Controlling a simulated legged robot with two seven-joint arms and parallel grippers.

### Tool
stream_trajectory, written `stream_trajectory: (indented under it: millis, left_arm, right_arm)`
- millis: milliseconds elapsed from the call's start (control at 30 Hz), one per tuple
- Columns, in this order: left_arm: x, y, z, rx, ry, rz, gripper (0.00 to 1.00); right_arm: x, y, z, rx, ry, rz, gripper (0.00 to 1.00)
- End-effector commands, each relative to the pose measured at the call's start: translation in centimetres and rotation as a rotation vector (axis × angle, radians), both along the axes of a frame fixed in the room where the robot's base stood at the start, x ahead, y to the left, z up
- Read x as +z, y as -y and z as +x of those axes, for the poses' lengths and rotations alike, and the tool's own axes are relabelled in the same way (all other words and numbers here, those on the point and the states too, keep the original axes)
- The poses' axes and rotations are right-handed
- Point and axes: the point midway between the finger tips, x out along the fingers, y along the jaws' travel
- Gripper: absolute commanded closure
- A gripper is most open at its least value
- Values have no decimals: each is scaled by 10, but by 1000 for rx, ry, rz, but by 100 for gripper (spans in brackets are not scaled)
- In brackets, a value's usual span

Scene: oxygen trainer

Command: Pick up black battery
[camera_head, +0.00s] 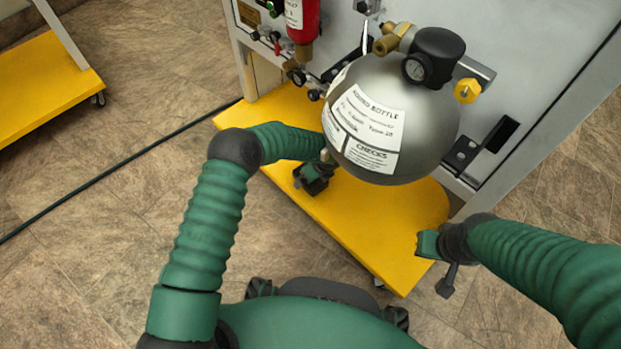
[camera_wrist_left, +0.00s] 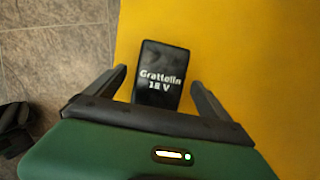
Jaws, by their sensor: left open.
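The black battery (camera_wrist_left: 160,72), with white lettering reading 18 V, lies on the yellow platform (camera_wrist_left: 245,60) in the left wrist view. My left gripper (camera_wrist_left: 159,80) is open, with one finger on each side of the battery and visible gaps between. The battery's near end is hidden by my gripper body. In the head view my left gripper (camera_head: 317,182) is low over the yellow platform, left of the grey bottle; I cannot tell the battery from the dark gripper there. My right gripper (camera_head: 447,278) is at the platform's right front, away from the battery; its fingers are unclear.
A large grey round bottle (camera_head: 428,125) with white labels hangs on the panel (camera_head: 545,60) just right of my left gripper. A red cylinder (camera_head: 303,20) is mounted above. A black cable (camera_head: 120,166) crosses the tiled floor at left. The platform front is clear.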

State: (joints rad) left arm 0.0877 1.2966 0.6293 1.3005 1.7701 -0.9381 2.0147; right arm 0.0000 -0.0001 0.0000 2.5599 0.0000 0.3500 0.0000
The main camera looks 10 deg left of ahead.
Motion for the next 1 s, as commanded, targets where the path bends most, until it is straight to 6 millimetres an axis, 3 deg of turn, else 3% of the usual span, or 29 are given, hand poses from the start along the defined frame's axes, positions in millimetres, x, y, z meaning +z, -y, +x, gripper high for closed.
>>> stream_trajectory:
  millis: [467,1000]
  left_arm:
    - [-4,0,0,0,0,0,9]
    - [-3,0,0,0,0,0,79]
  right_arm:
    - [3,0,0,0,0,0,100]
    - [3,0,0,0,0,0,100]
